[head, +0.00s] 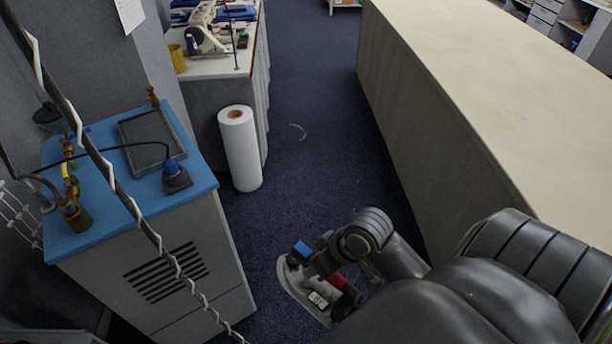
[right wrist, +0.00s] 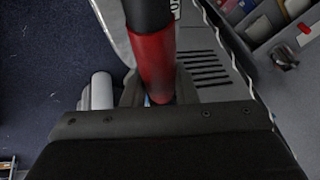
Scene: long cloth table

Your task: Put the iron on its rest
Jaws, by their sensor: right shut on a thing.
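The iron (head: 304,290) is at the lower middle of the head view, with a pale metal body and a red and black handle. My right gripper (head: 328,264) is shut on the handle and holds the iron out in front of the cabinet, apart from it. In the right wrist view the red handle of the iron (right wrist: 156,62) stands between the fingers of the gripper (right wrist: 158,90). The rest, seemingly the dark framed plate (head: 146,141), lies bare on the blue cabinet top (head: 110,207). My left gripper is not in view.
A dark blue-capped fitting (head: 176,178) with a black cable stands beside the plate. Brass fittings (head: 74,210) stand at the cabinet's left. A white roll (head: 240,155) stands behind on the floor. The long table (head: 480,90) is at right. A pale zigzag cord crosses before the cabinet.

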